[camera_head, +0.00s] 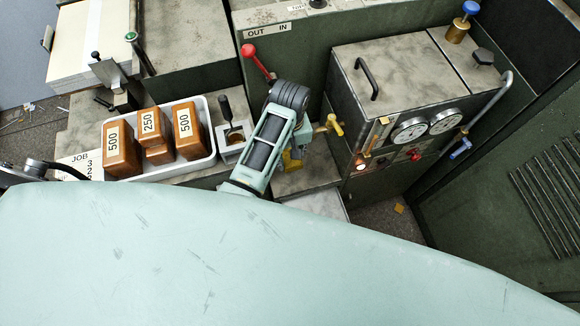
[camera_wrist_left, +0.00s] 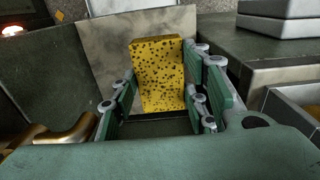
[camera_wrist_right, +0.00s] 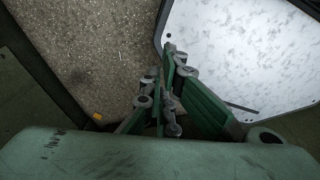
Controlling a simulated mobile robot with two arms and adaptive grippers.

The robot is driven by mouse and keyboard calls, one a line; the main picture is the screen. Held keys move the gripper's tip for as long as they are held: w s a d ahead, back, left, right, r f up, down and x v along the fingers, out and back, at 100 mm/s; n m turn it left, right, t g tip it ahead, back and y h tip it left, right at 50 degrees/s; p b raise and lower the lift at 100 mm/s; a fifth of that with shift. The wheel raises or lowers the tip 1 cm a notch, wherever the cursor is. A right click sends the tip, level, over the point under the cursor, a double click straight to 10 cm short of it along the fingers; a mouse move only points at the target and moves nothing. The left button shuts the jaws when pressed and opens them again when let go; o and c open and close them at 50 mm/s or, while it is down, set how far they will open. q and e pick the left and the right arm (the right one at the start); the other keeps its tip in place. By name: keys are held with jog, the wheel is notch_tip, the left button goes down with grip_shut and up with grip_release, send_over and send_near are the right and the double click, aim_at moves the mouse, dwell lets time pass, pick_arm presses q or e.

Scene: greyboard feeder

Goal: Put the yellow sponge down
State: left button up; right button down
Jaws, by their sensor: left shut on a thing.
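The yellow sponge (camera_wrist_left: 158,75), a block with dark pores, stands upright between the fingers of my left gripper (camera_wrist_left: 163,100) in the left wrist view. The left gripper is shut on it. In the head view my left gripper (camera_head: 296,156) is over the small worn metal ledge (camera_head: 305,178), left of the gauge box. Only a bit of the sponge (camera_head: 290,163) shows there, the rest hidden by the arm. I cannot tell whether the sponge touches the ledge. My right gripper (camera_wrist_right: 165,95) shows only in its wrist view, with fingers together and nothing between them.
A brass tap with a yellow handle (camera_head: 333,125) is just right of the left gripper. A gauge box (camera_head: 400,90) stands right of it. A white tray (camera_head: 209,150) with brown weights and a red-knobbed lever (camera_head: 249,52) are to the left and behind. A small orange piece (camera_head: 399,208) lies on the floor.

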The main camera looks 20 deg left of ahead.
pick_arm(q)
notch_tip(320, 180, down, 6)
jog(key=shift+s+r, duration=0.15)
jog(key=shift+r, duration=0.1)
jog(key=shift+f, duration=0.35)
notch_tip(320, 180, down, 4)
jog(key=shift+f+b, duration=0.1)
jog(key=shift+b, duration=0.4)
pick_arm(e)
jog(key=shift+s+d+f, duration=0.3)
jog(key=shift+d+f, duration=0.2)
jog(key=shift+d, duration=0.05)
jog(key=shift+a, duration=0.1)
pick_arm(q)
jog(key=shift+f, duration=0.15)
jog(key=o, duration=1)
pick_arm(e)
jog(key=shift+w+a+f, duration=0.1)
jog(key=shift+w+a, duration=0.05)
jog(key=shift+a, duration=0.1)
